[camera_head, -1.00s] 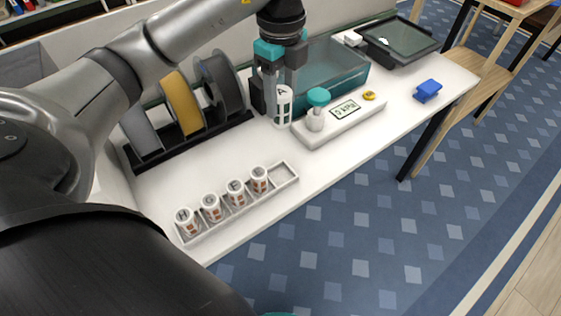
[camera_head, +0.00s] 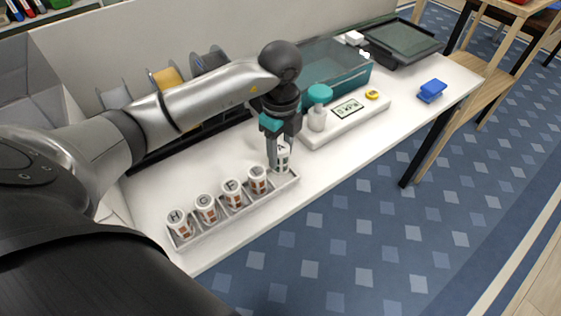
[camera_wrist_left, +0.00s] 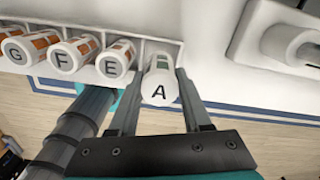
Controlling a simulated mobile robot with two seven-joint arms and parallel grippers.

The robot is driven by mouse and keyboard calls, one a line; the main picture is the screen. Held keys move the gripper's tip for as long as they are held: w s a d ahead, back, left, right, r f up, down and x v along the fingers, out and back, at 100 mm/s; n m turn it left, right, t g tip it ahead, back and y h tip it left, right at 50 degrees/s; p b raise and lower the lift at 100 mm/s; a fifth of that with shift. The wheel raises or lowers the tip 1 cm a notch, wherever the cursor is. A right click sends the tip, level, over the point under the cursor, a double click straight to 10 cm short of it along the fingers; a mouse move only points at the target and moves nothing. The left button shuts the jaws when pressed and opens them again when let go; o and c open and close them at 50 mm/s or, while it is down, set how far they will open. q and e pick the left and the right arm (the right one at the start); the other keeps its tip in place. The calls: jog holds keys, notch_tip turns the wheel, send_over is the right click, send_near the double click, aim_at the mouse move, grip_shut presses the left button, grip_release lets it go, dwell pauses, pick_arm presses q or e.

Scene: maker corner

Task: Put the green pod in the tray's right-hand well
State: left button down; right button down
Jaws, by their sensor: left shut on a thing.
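My left gripper (camera_head: 279,164) is shut on the green pod (camera_head: 283,157), a white cylinder with a lid marked A. The left wrist view shows green marks on the pod's side (camera_wrist_left: 161,61) between the two fingers. The pod is upright at the right-hand well of the narrow tray (camera_head: 221,226). Whether it rests on the well floor or hangs just above it I cannot tell. The tray's other wells hold several white pods with orange-brown marks, lettered H (camera_head: 179,222), G (camera_head: 206,209), F (camera_head: 233,193) and E (camera_head: 258,180).
Pod E stands close to the left of my gripper. A white stand with a teal-topped bottle (camera_head: 318,108) is behind right. Spools (camera_head: 167,80), a teal bin (camera_head: 341,80) and a blue object (camera_head: 432,90) are farther off. The front table edge is near the tray.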

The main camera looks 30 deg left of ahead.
aim_at(281, 162)
pick_arm(q)
notch_tip(281, 162, down, 3)
jog(key=shift+f+b, duration=0.15)
jog(key=shift+b, duration=0.2)
jog(key=shift+f, duration=0.3)
jog(key=c, duration=0.6)
grip_release()
pick_arm(e)
jog(key=shift+w+d+f, duration=0.45)
jog(key=shift+w+d, duration=0.15)
pick_arm(q)
notch_tip(281, 162, up, 7)
jog(key=shift+f+p, duration=0.2)
jog(key=shift+p, duration=0.8)
notch_tip(281, 162, up, 6)
jog(key=shift+f+p, duration=0.1)
jog(key=shift+p, duration=0.55)
pick_arm(e)
jog(key=shift+g, duration=0.3)
jog(key=s+a+r, duration=0.2)
jog(key=s+r, duration=0.1)
jog(key=s, duration=0.1)
jog(key=shift+a, duration=0.4)
